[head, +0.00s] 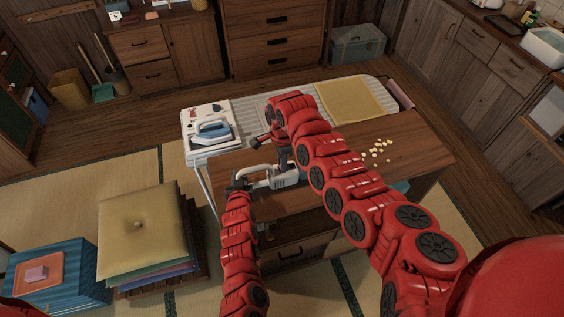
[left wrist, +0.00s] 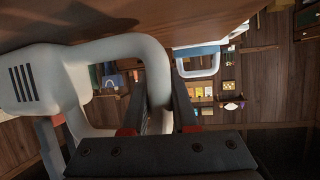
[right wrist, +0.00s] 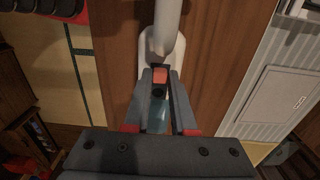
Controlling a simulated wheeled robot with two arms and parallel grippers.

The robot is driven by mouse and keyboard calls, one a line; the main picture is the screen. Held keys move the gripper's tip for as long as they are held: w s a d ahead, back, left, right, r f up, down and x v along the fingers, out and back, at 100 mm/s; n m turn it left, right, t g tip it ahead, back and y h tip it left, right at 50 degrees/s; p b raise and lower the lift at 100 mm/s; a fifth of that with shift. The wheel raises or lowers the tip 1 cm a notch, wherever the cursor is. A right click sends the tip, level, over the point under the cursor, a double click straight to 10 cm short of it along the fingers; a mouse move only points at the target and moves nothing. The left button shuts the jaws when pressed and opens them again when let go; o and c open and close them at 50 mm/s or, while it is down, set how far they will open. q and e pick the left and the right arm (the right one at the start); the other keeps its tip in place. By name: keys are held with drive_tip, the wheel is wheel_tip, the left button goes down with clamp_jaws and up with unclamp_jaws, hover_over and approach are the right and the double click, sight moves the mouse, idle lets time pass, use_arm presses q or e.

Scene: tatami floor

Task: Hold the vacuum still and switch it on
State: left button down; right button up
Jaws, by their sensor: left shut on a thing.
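The white handheld vacuum (head: 285,179) lies on the wooden tabletop (head: 325,190). Its looped handle (left wrist: 110,50) and slotted vents show large in the left wrist view. My left gripper (head: 241,181) is shut on the handle at the vacuum's left end, with the handle bar between its fingers (left wrist: 157,112). My right gripper (head: 284,156) is above the vacuum, pointing down. In the right wrist view its fingertips (right wrist: 160,72) are a little apart, on either side of a red-orange switch (right wrist: 160,76). I cannot tell whether they touch it. A bluish clear part (right wrist: 157,115) shows below the switch.
Small pale yellow bits (head: 377,152) lie on the tabletop to the right. Behind is a striped ironing board (head: 255,104) with an iron (head: 212,131) and a folded yellow cloth (head: 349,101). A cushion stack (head: 143,230) stands on the tatami at left.

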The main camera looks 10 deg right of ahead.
clamp_jaws()
